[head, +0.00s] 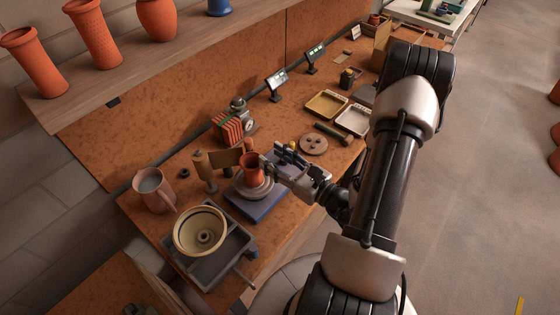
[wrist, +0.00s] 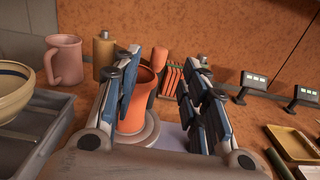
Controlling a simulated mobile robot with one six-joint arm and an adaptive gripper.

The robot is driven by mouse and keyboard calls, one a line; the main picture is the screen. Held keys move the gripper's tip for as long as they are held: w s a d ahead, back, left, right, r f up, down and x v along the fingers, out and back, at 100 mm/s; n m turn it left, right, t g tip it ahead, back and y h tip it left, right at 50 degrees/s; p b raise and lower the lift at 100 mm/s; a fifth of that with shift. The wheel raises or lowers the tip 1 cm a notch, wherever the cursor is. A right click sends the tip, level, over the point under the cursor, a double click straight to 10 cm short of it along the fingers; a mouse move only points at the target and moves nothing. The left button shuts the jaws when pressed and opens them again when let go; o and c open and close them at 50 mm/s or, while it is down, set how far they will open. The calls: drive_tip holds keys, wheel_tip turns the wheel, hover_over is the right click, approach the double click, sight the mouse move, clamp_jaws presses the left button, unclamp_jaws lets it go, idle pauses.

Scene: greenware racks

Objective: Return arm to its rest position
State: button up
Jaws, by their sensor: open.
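My gripper (head: 274,161) is at the workbench, just right of a small terracotta pot (head: 251,171). In the wrist view its two fingers (wrist: 163,75) are spread wide with nothing clamped between them. The pot (wrist: 139,98) shows beyond the fingers, nearer the left one, which hides part of it. The pot stands upright on a pale round disc (head: 254,191) over a blue-grey base (head: 262,207). I cannot tell whether a finger touches the pot. My arm (head: 385,190) reaches out from the lower right over the bench edge.
A grey tray (head: 231,262) with a cream bowl (head: 201,233) and a pink mug (head: 152,189) stand left of the pot. A round holed disc (head: 314,144), yellow tray (head: 326,104) and white tray (head: 353,120) lie right. A shelf (head: 160,55) holds terracotta vases. Open floor lies right.

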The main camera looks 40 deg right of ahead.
drive_tip(key=shift+v, duration=0.85)
drive_tip(key=a+r+n+g+y, duration=0.5)
drive_tip(key=a+r+n+y, duration=0.3)
drive_tip(key=a, duration=0.3)
drive_tip(key=s+a+r+n+g+h, duration=0.1)
drive_tip(key=s+a+r+n+g, duration=0.1)
drive_tip(key=s+a+n+g, duration=1.2)
drive_tip(key=d+r+n+t+h+b, duration=0.1)
drive_tip(key=d+r+n+t+h, duration=0.5)
drive_tip(key=d+n+h, duration=0.3)
drive_tip(key=n+h, duration=0.2)
drive_tip(key=shift+n, duration=0.3)
